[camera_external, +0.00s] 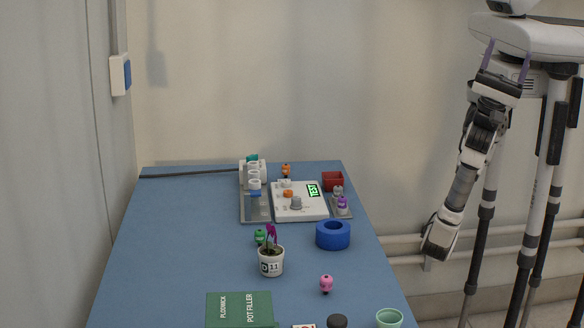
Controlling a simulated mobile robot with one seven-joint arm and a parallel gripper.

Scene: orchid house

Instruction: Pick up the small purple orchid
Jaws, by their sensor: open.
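The small purple orchid (271,232) stands upright in a white pot (271,262) marked 11, near the middle of the blue table. Its purple bloom rises above the pot, with dark leaves at the rim. My gripper (432,256) hangs at the right, beyond the table's right edge, well apart from the orchid. It points down and is open and empty; its fingers are small in this view.
A green figure (260,237) is close behind the pot. A blue ring (333,235) and pink figure (326,284) lie to its right. A green box (239,309) and mint cup (389,318) are in front. A white device (300,212) is behind. The table's left side is clear.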

